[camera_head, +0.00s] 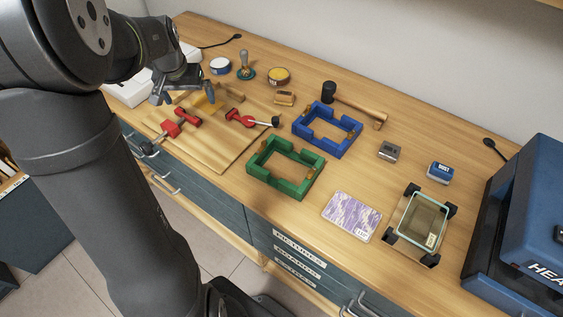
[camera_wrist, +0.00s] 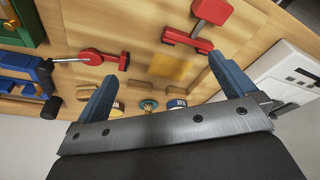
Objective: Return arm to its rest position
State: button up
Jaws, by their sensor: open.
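My gripper (camera_head: 184,92) is at the upper left of the head view, over the far left part of a wooden board (camera_head: 215,148). In the wrist view my gripper (camera_wrist: 163,88) shows two blue fingers spread wide apart with nothing held between them. A flat amber piece (camera_wrist: 172,66) lies on the board, seen between the fingers; in the head view the amber piece (camera_head: 205,106) is partly hidden by a finger. My dark arm crosses the left side of the head view and hides part of the bench.
Red clamps (camera_head: 187,116) lie near my gripper. A green frame (camera_head: 286,166), a blue frame (camera_head: 327,129), a mallet (camera_head: 350,103) and a glass-walled box (camera_head: 423,222) stand rightward. A white device (camera_head: 130,88) is left of the board. A blue machine (camera_head: 525,215) fills the right end.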

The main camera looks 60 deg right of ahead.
jog(key=s+d+r+m+g+y, duration=0.1)
jog(key=s+r+m, duration=0.1)
jog(key=s, duration=0.7)
jog(key=s+d+r+m+y, duration=0.1)
jog(key=s+d+r+m, duration=0.15)
jog(key=s, duration=0.75)
jog(key=s+d+r+m+g, duration=0.1)
jog(key=s+m, duration=0.2)
jog(key=s, duration=0.6)
notch_tip(320, 180, down, 9)
jog(key=shift+a+f, duration=0.15)
jog(key=shift+n, duration=0.25)
notch_tip(320, 180, up, 10)
